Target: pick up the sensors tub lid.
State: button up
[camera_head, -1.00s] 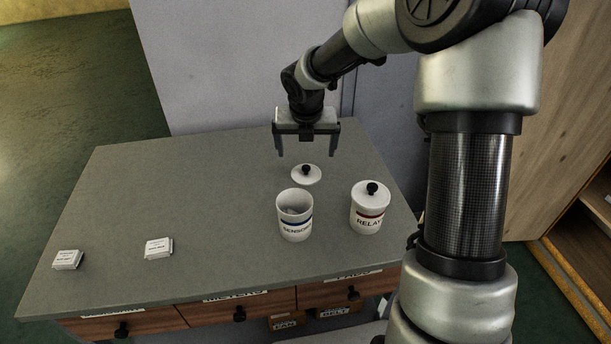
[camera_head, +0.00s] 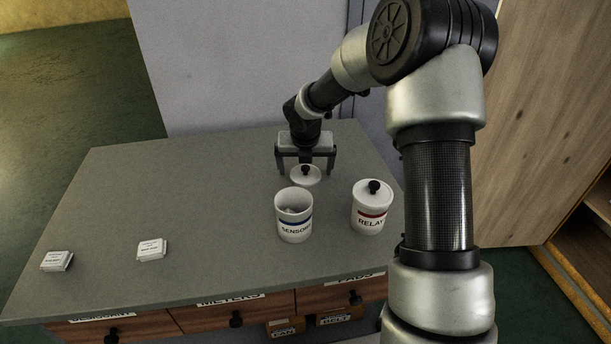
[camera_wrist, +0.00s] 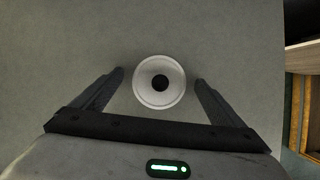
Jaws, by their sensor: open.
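The sensors tub lid (camera_head: 305,178) is a white disc with a black knob, lying on the grey table behind the open sensors tub. In the wrist view the lid (camera_wrist: 159,95) sits between the two fingers, with a gap on each side. My gripper (camera_head: 306,171) is open and pointing down, low over the lid with a finger to either side. It also shows in the wrist view (camera_wrist: 160,75). The sensors tub (camera_head: 294,216) is white with a blue band, upright and uncovered, with something pale inside.
The relay tub (camera_head: 371,208) stands to the right with its lid on. Two small white boxes, one at the left (camera_head: 57,261) and one nearer the middle (camera_head: 151,250), lie on the table (camera_head: 200,190). Labelled drawers (camera_head: 237,316) line the front. The table's left half is mostly clear.

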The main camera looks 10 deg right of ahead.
jog(key=shift+c, duration=0.5)
jog(key=c, duration=1)
jog(key=shift+r, duration=0.15)
